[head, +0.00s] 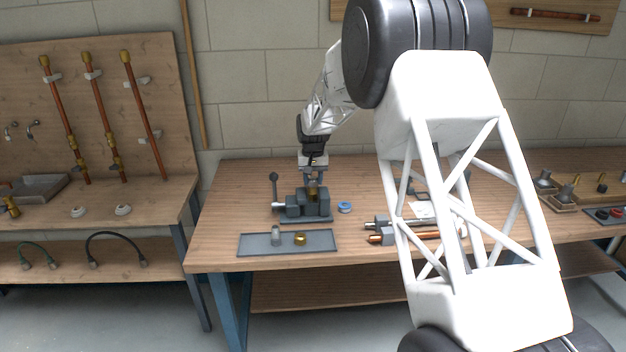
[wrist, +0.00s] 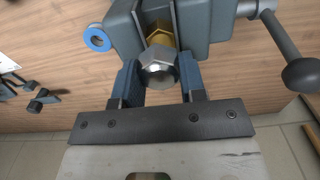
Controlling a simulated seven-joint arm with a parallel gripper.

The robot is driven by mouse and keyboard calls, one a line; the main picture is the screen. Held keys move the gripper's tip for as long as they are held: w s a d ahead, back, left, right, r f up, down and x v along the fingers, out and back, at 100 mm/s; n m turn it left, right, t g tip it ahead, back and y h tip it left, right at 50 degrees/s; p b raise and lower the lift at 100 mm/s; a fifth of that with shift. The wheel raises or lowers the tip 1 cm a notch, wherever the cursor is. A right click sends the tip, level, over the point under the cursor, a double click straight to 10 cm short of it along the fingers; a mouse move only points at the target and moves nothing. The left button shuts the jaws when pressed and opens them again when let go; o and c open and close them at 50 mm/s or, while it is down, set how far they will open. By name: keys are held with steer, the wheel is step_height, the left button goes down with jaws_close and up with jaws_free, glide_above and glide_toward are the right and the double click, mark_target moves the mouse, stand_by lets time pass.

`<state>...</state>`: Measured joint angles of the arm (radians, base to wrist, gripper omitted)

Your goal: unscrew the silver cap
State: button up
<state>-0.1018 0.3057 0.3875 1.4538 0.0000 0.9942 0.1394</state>
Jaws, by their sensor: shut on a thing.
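The silver cap (wrist: 158,70) is a hexagonal piece on the end of a brass fitting (wrist: 160,38). The fitting is clamped between the jaws of a grey bench vise (wrist: 205,22). My gripper (wrist: 160,82) has its two blue fingers on either side of the cap, shut on it. In the head view my gripper (head: 315,179) points down just above the vise (head: 297,206) on the workbench. The cap is too small and covered to make out there.
A grey tray (head: 260,244) in front of the vise holds a grey cylinder (head: 275,234) and a brass piece (head: 300,239). A blue ring (head: 345,207) lies right of the vise. The vise handle (head: 274,187) stands up at its left. Pipes (head: 390,238) lie further right.

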mark_target(313, 178)
steer(key=shift+n, duration=0.4)
steer(key=o, duration=1.6)
steer(key=shift+r, duration=0.1)
steer(key=shift+r, duration=2.35)
